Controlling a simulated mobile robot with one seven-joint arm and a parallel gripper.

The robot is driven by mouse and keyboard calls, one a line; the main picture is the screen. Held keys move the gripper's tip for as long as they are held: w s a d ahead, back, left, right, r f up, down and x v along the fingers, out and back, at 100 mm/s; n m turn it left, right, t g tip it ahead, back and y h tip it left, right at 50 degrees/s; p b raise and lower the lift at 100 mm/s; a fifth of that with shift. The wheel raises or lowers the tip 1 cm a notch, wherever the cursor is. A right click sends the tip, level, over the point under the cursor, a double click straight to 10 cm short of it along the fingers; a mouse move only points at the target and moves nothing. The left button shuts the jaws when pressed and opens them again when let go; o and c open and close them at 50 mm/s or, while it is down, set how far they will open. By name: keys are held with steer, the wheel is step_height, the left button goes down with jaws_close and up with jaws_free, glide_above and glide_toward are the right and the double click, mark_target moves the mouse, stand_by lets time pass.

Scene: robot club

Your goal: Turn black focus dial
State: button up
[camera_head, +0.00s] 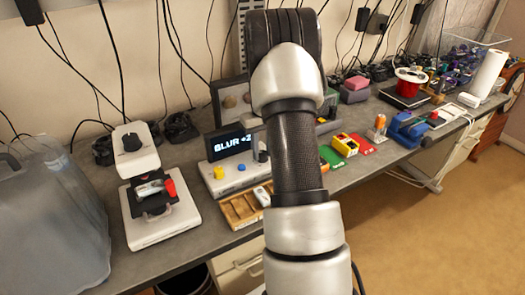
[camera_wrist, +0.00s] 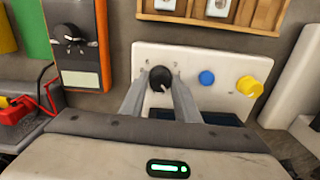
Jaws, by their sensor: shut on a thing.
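The black focus dial (camera_wrist: 161,77) sits on a white control box (camera_wrist: 222,73), beside a blue button (camera_wrist: 207,77) and a yellow knob (camera_wrist: 247,86). A white mark shows on the dial's face. My gripper (camera_wrist: 162,84) has one finger on each side of the dial and is shut on it. In the head view the white control box (camera_head: 229,185) stands in front of a display (camera_head: 231,142) reading "BLUR +2"; any further characters are unclear.
A wooden tray (camera_head: 226,211) lies in front of the control box. A white microscope (camera_head: 136,152) stands to its left. In the wrist view an orange meter (camera_wrist: 79,78) with its own black knob is close to the left of the box.

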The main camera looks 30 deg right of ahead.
steer(key=m, duration=0.5)
steer(key=shift+m, duration=0.3)
steer(key=m, duration=0.5)
steer(key=shift+m, duration=0.3)
steer(key=o, duration=1)
steer(key=shift+o, duration=0.2)
steer(key=shift+r, duration=0.1)
step_height(320, 180, up, 17)
steer(key=shift+r+p, duration=0.15)
steer(key=shift+p, duration=0.25)
